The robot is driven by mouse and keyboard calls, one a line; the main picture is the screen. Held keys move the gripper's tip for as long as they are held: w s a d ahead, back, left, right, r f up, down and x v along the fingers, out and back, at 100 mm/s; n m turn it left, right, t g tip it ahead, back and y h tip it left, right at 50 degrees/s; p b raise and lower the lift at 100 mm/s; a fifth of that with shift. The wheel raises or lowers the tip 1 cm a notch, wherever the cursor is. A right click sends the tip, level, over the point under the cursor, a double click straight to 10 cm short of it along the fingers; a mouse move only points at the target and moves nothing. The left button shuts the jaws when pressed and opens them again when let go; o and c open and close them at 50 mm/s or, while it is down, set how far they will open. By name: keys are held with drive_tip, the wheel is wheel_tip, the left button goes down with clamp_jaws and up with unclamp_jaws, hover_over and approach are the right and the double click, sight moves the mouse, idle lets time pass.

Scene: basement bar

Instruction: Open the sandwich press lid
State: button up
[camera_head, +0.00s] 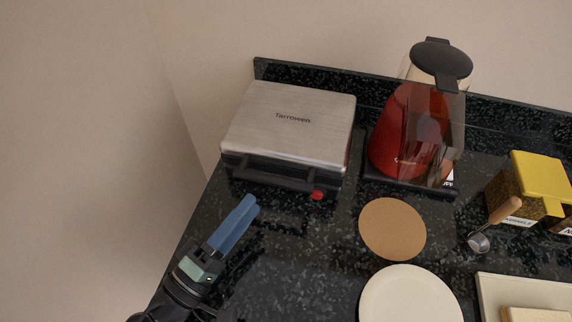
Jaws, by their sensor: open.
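The sandwich press (290,125) stands at the back left of the dark counter, its brushed silver lid closed. A black handle bar (270,177) runs along its front edge, and a red knob (317,195) shows at the front right. My gripper (247,205) is in front of the press's left part, its blue fingers pointing up toward the handle. It looks apart from the handle, with nothing seen between its fingers. The fingers overlap in this view, so the gap between them is hidden.
A small scoop (479,241) and a yellow-lidded box (541,172) are farther right. A wall bounds the left side.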

sight(272, 177)
drive_tip(key=p+x, duration=0.1)
drive_tip(key=x, duration=0.5)
drive_tip(key=shift+w+d+r+p, duration=0.1)
drive_tip(key=shift+d+r+p, duration=0.1)
drive_tip(key=shift+r+p, duration=0.1)
drive_tip(key=shift+w+d, duration=0.3)
drive_tip(key=shift+w, duration=0.1)
drive_tip(key=shift+c, duration=0.2)
clamp_jaws()
idle(0.7)
